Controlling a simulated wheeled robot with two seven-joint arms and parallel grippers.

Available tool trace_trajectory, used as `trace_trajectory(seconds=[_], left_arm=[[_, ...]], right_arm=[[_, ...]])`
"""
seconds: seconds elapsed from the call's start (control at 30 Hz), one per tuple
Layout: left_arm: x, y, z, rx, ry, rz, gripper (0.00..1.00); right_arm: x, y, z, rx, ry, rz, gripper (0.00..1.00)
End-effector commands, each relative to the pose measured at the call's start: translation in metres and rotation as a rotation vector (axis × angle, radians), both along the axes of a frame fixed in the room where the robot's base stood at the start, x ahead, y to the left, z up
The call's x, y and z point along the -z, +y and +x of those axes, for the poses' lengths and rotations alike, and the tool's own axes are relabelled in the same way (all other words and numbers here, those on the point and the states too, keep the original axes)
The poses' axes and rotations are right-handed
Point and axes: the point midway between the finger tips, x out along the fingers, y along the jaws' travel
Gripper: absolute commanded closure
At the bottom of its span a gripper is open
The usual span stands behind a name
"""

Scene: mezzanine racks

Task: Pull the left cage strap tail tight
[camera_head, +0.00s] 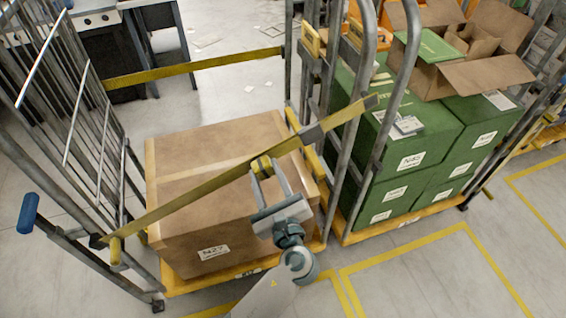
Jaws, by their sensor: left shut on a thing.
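A yellow strap (190,201) runs slantwise across the open front of the left cage, from its left post up to the right side. A dark buckle (312,134) sits on it right of the middle. My left gripper (263,168) reaches up from the bottom and is shut on the strap tail (282,150), left of the buckle. The tail lies close along the strap, so I cannot tell the two apart clearly. My right gripper is not in view.
A large cardboard box (225,215) stands in the left cage on a yellow base. A second cage, on the right, holds green boxes (415,150) and an open carton (475,75). Another yellow strap (195,66) crosses the left cage's back. Floor with yellow lines lies in front.

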Motion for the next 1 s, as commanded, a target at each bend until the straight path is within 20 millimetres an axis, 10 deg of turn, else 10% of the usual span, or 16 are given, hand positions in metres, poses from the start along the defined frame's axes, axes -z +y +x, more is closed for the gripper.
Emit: trace_trajectory(seconds=[0.37, 0.4, 0.5, 1.0], left_arm=[[0.010, 0.019, -0.006, -0.008, 0.007, 0.004, 1.00], [0.010, 0.019, -0.006, -0.008, 0.008, 0.004, 0.59], [0.010, 0.018, -0.006, -0.008, 0.007, 0.004, 0.42], [0.007, 0.013, -0.015, -0.003, 0.004, 0.001, 0.42]], right_arm=[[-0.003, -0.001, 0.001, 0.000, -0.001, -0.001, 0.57], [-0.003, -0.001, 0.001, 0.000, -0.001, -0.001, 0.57], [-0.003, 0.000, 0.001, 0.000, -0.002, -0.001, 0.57], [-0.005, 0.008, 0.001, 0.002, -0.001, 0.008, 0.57]])
